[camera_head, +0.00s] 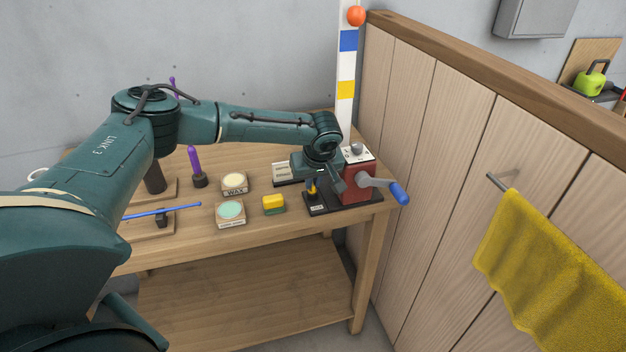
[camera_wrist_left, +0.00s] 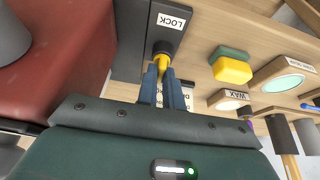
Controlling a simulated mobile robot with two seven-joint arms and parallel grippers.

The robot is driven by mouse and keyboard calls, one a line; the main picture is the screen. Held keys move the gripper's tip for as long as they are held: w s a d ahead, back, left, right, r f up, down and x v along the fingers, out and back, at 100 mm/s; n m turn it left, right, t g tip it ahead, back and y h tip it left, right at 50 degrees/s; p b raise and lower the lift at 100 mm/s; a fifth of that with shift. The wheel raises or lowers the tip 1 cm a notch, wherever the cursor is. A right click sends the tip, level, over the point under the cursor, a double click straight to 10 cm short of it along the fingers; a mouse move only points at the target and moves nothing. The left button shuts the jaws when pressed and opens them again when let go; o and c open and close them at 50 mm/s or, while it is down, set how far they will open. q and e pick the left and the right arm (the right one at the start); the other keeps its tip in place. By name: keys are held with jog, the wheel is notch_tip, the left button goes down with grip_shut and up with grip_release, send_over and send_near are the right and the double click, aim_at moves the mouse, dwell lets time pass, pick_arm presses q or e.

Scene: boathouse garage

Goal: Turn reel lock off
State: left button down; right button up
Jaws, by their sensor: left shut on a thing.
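The reel lock is a small yellow-tipped lever (camera_wrist_left: 162,62) with a black base, next to a "LOCK" label (camera_wrist_left: 171,21) on a dark plate. The lock's plate (camera_head: 318,208) also shows in the head view, in front of the red reel box (camera_head: 357,184) with its blue-handled crank (camera_head: 399,193). My left gripper (camera_wrist_left: 166,85) is shut on the yellow lever, its two fingers on either side of it. In the head view the left gripper (camera_head: 318,187) is at the lever, left of the red box. The fingertips partly hide the lever. My right gripper is not in view.
The wooden bench (camera_head: 290,230) also holds a yellow-green sponge (camera_head: 273,204), a wax tin (camera_head: 234,182), a teal-topped tin (camera_head: 230,212) and a purple-handled tool (camera_head: 195,164). A wooden partition (camera_head: 450,150) with a yellow towel (camera_head: 540,260) stands to the right.

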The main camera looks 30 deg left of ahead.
pick_arm(q)
jog(key=shift+m, duration=0.3)
jog(key=m, duration=0.1)
jog(key=m+h, duration=0.1)
jog(key=shift+s+a+f+m+t, duration=0.1)
jog(key=shift+s+a+m+t, duration=0.05)
jog(key=shift+m+t, duration=0.25)
jog(key=m+h, duration=0.1)
jog(key=m, duration=0.1)
jog(key=m+h, duration=0.1)
jog(key=m, duration=0.2)
jog(key=shift+a+m+t, duration=0.1)
jog(key=shift+m+t, duration=0.2)
jog(key=m+h, duration=0.1)
jog(key=m, duration=0.3)
jog(key=shift+a+h, duration=0.1)
jog(key=shift+h, duration=0.3)
jog(key=m+g+h, duration=0.1)
jog(key=m, duration=0.3)
jog(key=shift+a+m, duration=0.1)
jog(key=shift+m, duration=0.2)
jog(key=shift+h, duration=0.3)
jog(key=c, duration=1.5)
grip_release()
jog(key=shift+c, duration=0.2)
jog(key=shift+r, duration=0.2)
